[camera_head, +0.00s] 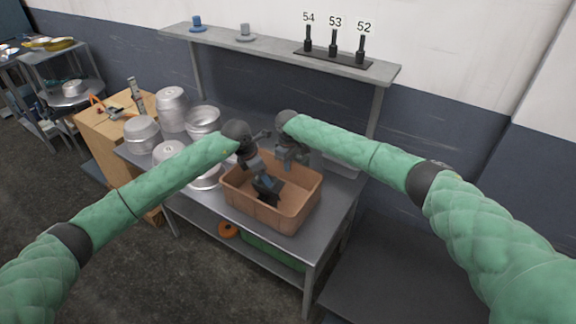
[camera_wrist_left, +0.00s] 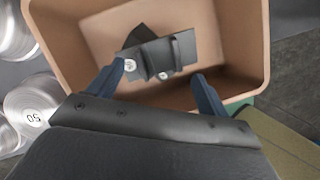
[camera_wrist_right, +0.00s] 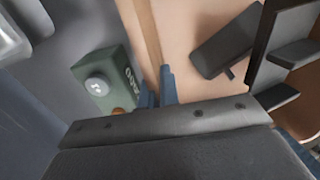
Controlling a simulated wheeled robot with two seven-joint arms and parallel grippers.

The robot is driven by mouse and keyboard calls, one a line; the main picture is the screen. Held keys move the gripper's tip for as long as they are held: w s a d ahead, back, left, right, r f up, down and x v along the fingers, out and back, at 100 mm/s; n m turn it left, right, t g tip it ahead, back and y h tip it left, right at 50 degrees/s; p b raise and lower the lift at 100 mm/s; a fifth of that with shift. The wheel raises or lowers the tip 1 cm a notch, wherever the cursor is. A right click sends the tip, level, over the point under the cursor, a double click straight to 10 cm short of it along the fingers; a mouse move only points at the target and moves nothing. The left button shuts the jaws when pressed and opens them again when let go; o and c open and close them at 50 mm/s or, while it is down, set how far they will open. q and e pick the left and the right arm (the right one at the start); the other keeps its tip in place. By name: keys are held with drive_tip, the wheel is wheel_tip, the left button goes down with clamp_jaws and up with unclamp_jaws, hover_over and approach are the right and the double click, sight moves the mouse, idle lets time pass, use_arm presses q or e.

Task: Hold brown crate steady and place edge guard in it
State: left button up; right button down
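The brown crate (camera_head: 250,208) stands on the metal table. My left gripper (camera_head: 262,176) is over its inside, fingers spread in the left wrist view (camera_wrist_left: 157,80). The dark edge guard (camera_wrist_left: 183,45) lies inside the crate, beyond the left fingertips and apparently untouched. My right gripper (camera_wrist_right: 160,85) is closed on the crate's far wall (camera_wrist_right: 149,30).
Metal pots (camera_head: 142,134) crowd the table left of the crate. A green box (camera_wrist_right: 105,75) with a round knob stands just outside the gripped wall. An orange ring (camera_head: 228,229) lies on the lower shelf.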

use_arm(q)
drive_tip(key=v, duration=1.2)
idle(0.3)
use_arm(e)
drive_tip(key=c, duration=1.6)
unclamp_jaws()
drive_tip(key=shift+o, duration=0.2)
wheel_tip(320, 180, up, 12)
drive_tip(key=shift+f, duration=0.1)
use_arm(q)
drive_tip(key=shift+f, duration=0.1)
